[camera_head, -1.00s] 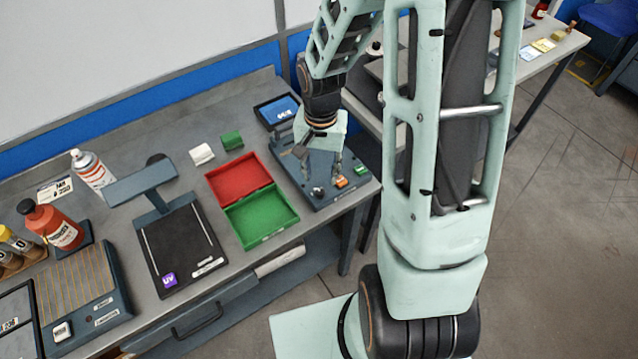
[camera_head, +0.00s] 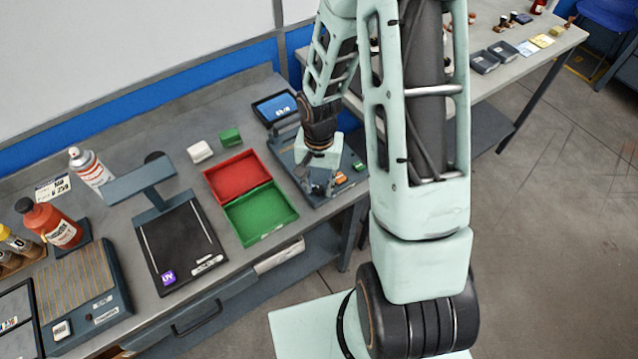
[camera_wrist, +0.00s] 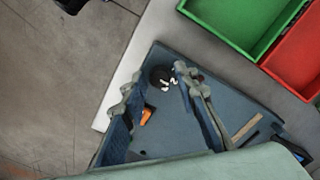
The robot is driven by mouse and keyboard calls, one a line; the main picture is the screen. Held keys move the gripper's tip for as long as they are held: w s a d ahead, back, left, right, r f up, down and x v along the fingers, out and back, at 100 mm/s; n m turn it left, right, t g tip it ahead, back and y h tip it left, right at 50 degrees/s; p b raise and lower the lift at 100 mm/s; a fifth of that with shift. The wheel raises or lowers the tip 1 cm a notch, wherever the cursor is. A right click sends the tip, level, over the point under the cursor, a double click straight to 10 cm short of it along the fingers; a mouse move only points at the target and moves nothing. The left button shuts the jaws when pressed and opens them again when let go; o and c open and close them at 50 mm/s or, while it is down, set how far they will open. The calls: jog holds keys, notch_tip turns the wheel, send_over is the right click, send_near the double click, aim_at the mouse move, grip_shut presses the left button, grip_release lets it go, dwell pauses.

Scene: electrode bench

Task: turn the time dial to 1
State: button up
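The time dial, which I take to be the dark round knob with white marks (camera_wrist: 160,77), shows in the wrist view near the front end of a blue-grey device (camera_wrist: 172,130). My gripper (camera_wrist: 160,88) points down at the device with its two fingers apart, one on each side of the knob. I see gaps between knob and fingers; the height of the fingertips over it is hard to tell. The dial's setting is too small to read.
An orange part (camera_head: 340,178) and a green part (camera_head: 359,166) sit on the device right of my gripper. A lit screen (camera_head: 281,107) stands at its back. An open red and green box (camera_head: 262,230) is close on the left.

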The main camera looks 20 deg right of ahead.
grip_shut()
jog(key=n+b, duration=0.1)
jog(key=n, duration=0.3)
jog(key=shift+n, duration=0.3)
jog(key=n, duration=0.4)
jog(key=shift+n, duration=0.3)
dwell(0.4)
jog(key=shift+o, duration=1.6)
grip_release()
